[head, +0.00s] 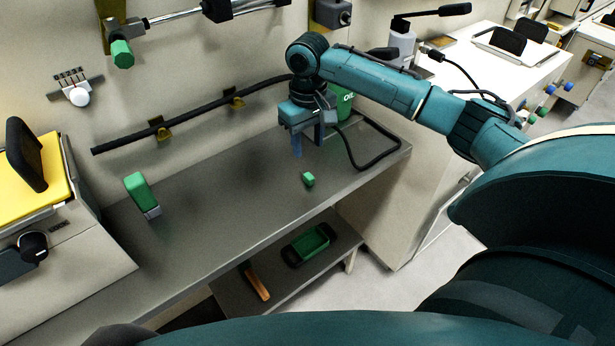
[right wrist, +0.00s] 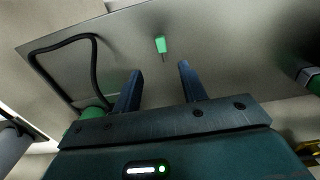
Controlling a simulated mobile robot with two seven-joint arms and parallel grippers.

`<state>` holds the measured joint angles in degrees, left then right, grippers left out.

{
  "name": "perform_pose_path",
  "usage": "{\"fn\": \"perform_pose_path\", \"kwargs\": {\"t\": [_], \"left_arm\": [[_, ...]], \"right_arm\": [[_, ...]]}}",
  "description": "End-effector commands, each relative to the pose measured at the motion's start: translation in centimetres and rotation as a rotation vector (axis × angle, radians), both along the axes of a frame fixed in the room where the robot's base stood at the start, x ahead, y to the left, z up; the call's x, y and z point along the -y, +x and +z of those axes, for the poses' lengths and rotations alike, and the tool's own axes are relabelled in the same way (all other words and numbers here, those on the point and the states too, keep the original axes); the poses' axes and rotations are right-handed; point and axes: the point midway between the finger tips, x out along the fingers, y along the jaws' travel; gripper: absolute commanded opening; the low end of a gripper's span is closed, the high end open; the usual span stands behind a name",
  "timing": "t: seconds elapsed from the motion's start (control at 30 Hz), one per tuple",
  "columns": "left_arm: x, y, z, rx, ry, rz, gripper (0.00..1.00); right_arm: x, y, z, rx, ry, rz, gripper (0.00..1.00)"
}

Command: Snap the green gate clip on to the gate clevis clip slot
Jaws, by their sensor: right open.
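The small green clip (head: 308,179) lies on the grey bench top, near its front edge. It also shows in the right wrist view (right wrist: 160,45), beyond the fingertips and between their lines. My right gripper (head: 308,146) is above the bench, pointing down, behind and above the clip. Its two blue fingers are apart with nothing between them, as the right wrist view (right wrist: 158,70) also shows. I cannot make out the gate clevis or its clip slot for certain in either view. My left gripper is not in view.
A green block with a grey foot (head: 137,192) stands at the bench's left. A green container (head: 340,101) and a black hose (head: 357,163) are by my right gripper. A lower shelf holds a green tray (head: 308,244) and an orange-handled thing (head: 256,282). The bench middle is clear.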

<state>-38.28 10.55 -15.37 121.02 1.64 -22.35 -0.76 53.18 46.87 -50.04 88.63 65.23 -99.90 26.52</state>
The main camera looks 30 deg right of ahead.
Motion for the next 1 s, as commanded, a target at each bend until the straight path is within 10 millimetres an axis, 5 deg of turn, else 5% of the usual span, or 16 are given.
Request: {"fn": "perform_pose_path", "kwargs": {"t": [0.63,1.0], "left_arm": [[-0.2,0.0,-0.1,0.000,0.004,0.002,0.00],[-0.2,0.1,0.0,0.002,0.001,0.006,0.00]], "right_arm": [[-0.3,-0.3,-8.1,0.001,0.000,0.001,0.42],[-0.3,-0.3,-9.0,0.003,-0.001,0.002,0.40]]}}
